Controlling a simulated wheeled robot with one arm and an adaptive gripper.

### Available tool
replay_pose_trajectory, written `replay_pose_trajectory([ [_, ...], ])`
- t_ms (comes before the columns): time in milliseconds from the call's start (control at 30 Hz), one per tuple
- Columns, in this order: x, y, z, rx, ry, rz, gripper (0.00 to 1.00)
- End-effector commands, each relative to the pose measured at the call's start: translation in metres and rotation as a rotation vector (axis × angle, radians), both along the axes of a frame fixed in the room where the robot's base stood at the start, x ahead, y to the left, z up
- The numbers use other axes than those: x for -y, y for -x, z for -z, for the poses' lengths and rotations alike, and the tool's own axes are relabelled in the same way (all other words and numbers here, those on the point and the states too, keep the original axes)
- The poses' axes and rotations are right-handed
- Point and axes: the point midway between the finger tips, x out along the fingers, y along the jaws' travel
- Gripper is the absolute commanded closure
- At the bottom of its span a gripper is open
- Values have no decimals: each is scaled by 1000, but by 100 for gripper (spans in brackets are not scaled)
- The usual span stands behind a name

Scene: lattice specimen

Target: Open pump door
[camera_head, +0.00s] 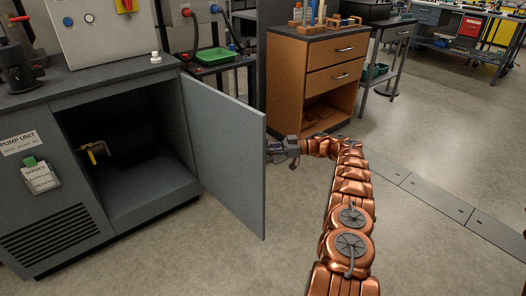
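The pump unit cabinet (46,133) stands at the left, grey, with a "PUMP UNIT" label. Its door (226,151) is a flat grey panel that stands swung well out from the cabinet, hinged at the right side of the opening. Inside the dark opening is a yellow handle (97,150). My gripper (272,150) is at the door's outer free edge, on its right side. Its fingertips are small and partly hidden by the door, so I cannot tell whether they grip the edge.
A wooden drawer cabinet (288,75) stands behind my gripper. A green tray (215,56) sits on a dark stand behind the door. Open floor (418,200) lies to the right, with grey floor plates (432,194) crossing it.

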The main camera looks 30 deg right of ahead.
Motion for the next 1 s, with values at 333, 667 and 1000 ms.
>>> replay_pose_trajectory([
  [333, -1, 1, 1, -2, -1, -4, 59],
  [667, -3, -1, -1, -1, 0, -5, 59],
  [1000, -4, -1, -21, -2, -1, -6, 59],
])
